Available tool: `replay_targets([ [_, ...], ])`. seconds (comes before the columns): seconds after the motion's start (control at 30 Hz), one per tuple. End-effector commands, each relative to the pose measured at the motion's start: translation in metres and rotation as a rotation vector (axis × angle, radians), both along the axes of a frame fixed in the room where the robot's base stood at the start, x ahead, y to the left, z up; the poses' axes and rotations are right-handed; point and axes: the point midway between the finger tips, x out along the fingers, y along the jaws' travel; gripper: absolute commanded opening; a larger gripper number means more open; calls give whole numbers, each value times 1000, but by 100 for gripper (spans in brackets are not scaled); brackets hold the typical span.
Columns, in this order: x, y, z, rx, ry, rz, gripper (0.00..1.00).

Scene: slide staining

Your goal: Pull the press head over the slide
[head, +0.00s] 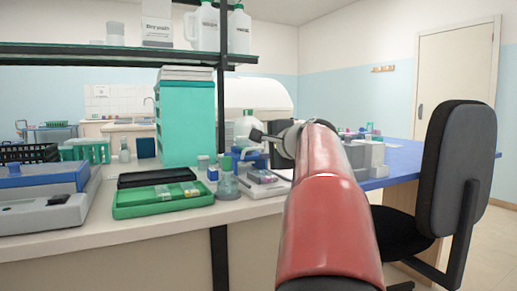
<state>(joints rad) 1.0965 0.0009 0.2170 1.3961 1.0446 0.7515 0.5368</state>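My red arm reaches in from the lower right, and my gripper (259,137) is a small dark shape at its far end, above the right end of the bench. Its fingers are too small to tell open from shut. A blue piece of equipment (249,158) stands just below and behind the gripper; it may be the press, but I cannot make out a press head. I cannot tell whether the gripper touches it. Small pale pieces lie in a green tray (150,208); I cannot tell if one is the slide.
A conical flask (227,184) and a small grey box (264,179) stand near the bench's front edge. A teal cabinet (188,122) and shelf post rise behind. Grey blocks (366,157) stand to the right of my arm. A black chair (456,170) is at right.

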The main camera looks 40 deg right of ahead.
Motion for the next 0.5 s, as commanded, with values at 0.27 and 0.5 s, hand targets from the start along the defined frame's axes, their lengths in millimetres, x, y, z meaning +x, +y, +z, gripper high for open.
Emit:
replay_targets([
  [0.27,41,-9,-8,-1,1,1,30],
  [0.5,51,-12,-11,-4,1,0,30],
])
